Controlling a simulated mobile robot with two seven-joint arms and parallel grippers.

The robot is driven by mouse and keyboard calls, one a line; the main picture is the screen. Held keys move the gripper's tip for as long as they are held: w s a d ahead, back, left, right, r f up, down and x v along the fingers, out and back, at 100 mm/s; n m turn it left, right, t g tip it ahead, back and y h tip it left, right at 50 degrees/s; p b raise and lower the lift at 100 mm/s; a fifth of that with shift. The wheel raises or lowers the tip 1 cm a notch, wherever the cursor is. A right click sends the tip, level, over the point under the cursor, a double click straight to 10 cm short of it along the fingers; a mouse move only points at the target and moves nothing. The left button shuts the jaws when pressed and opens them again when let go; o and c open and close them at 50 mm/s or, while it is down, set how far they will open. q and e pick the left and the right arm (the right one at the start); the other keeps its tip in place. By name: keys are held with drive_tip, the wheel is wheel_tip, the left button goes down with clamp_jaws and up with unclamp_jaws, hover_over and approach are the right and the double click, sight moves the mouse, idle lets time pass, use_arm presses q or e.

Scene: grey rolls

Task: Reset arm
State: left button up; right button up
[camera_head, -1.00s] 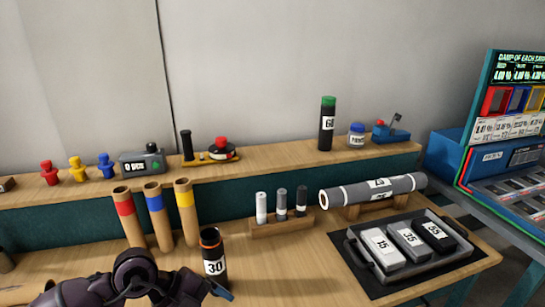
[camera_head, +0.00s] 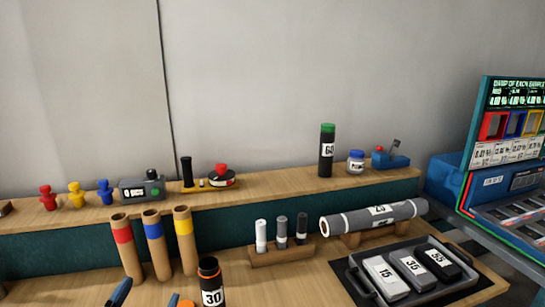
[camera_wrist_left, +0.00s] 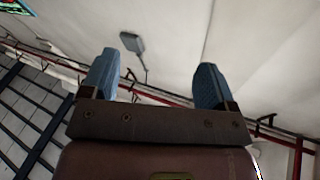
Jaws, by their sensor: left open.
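Only the fingertips of my left gripper (camera_head: 147,296) show at the bottom edge of the head view, left of the black canister marked 30 (camera_head: 212,298). In the left wrist view the gripper (camera_wrist_left: 156,78) has its two blue fingers wide apart with nothing between them. It points up at a pale ceiling or wall with a lamp (camera_wrist_left: 131,42). My right gripper is in neither view.
Three cardboard tubes (camera_head: 155,245) with red, blue and yellow bands stand on the bench. A rack of three small cylinders (camera_head: 282,255), a grey roll (camera_head: 374,217) and a tray of marked blocks (camera_head: 448,262) are further right. A shelf (camera_head: 270,193) runs behind.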

use_arm(q)
drive_tip(key=s+a+f+n+g+y, duration=0.3)
drive_tip(key=s+a+f+g, duration=0.1)
drive_tip(key=f+g, duration=0.15)
drive_tip(key=s+a+f+n+g+y, duration=0.3)
drive_tip(key=s+a+f+g+y, duration=0.1)
drive_tip(key=f, duration=0.3)
drive_tip(key=s+d+f+g+h, duration=0.1)
drive_tip(key=s+f+g, duration=0.25)
drive_tip(key=s, duration=0.35)
drive_tip(key=s+d+f+g+h, duration=0.1)
drive_tip(key=s+f+g+h, duration=0.2)
drive_tip(key=s, duration=0.4)
drive_tip(key=w+f+m+t, duration=0.1)
drive_tip(key=w+f+t, duration=0.5)
drive_tip(key=f, duration=0.5)
drive_tip(key=shift+w+t, duration=0.4)
drive_tip(key=shift+w, duration=0.2)
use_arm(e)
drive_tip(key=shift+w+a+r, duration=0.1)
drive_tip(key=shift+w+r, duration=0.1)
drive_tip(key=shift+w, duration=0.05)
use_arm(q)
drive_tip(key=shift+a, duration=0.1)
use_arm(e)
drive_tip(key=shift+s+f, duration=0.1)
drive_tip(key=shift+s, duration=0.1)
